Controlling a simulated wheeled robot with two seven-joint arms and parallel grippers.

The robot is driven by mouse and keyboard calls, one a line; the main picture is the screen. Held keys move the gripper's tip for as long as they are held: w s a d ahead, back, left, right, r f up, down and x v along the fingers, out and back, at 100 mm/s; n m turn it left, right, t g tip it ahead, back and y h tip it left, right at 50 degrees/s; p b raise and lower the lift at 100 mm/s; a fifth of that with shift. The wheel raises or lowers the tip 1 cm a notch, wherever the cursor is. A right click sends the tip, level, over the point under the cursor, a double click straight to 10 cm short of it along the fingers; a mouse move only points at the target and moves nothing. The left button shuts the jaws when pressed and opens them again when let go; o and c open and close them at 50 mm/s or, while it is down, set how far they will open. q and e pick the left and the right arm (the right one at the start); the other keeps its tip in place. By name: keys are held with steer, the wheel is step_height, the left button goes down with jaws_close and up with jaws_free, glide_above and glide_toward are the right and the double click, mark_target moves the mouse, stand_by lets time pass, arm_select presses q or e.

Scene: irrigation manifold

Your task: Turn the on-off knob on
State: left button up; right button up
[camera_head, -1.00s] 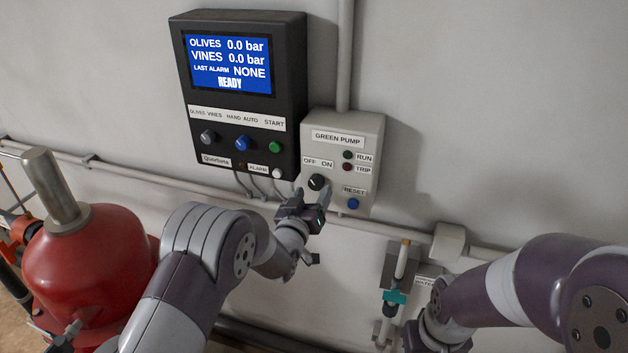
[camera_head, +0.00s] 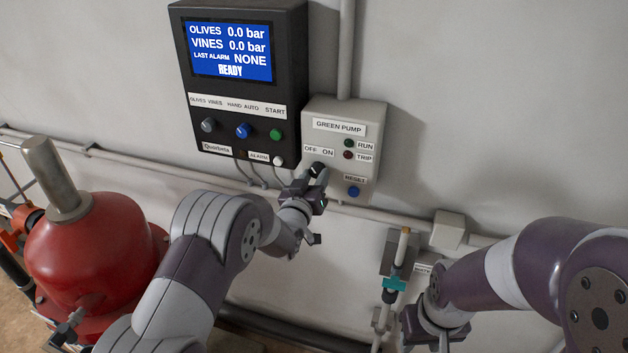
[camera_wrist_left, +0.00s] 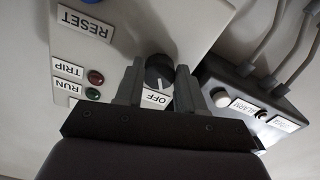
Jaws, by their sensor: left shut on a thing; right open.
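The on-off knob (camera_head: 316,169) is a black rotary knob on the grey GREEN PUMP box (camera_head: 372,125), below the OFF and ON labels. In the left wrist view the knob (camera_wrist_left: 159,70) sits between the two fingers of my left gripper (camera_wrist_left: 158,84), which is shut on it. Its white mark is on the side of the OFF label (camera_wrist_left: 156,97) there; the ON label is hidden. In the head view my left gripper (camera_head: 313,181) covers part of the knob. My right gripper (camera_head: 436,332) is low at the right, open and away from the box, partly hidden by its arm.
A black controller (camera_head: 290,60) with a lit blue screen reading READY hangs left of the pump box. A blue RESET button (camera_head: 353,192) is close to my left gripper. A red tank (camera_head: 90,245) stands at left. Pipes and a teal-fitted valve (camera_head: 394,284) are below right.

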arm_select(q)
steer(key=m+b, duration=0.3)
steer(key=b, duration=0.2)
steer(key=m+b, duration=0.4)
steer(key=b, duration=0.2)
steer(key=m+b, duration=0.4)
steer(key=b, duration=0.2)
steer(key=shift+a+f, duration=0.2)
steer(key=shift+f, duration=0.05)
steer(key=shift+r+m+b, duration=0.15)
steer(key=shift+m+b, duration=0.7)
steer(key=shift+m, duration=0.05)
steer(key=shift+r+m+b, duration=0.15)
steer(key=shift+m+b, duration=0.25)
steer(key=o, duration=1)
steer(key=shift+w, duration=0.1)
steer(key=shift+o, duration=0.2)
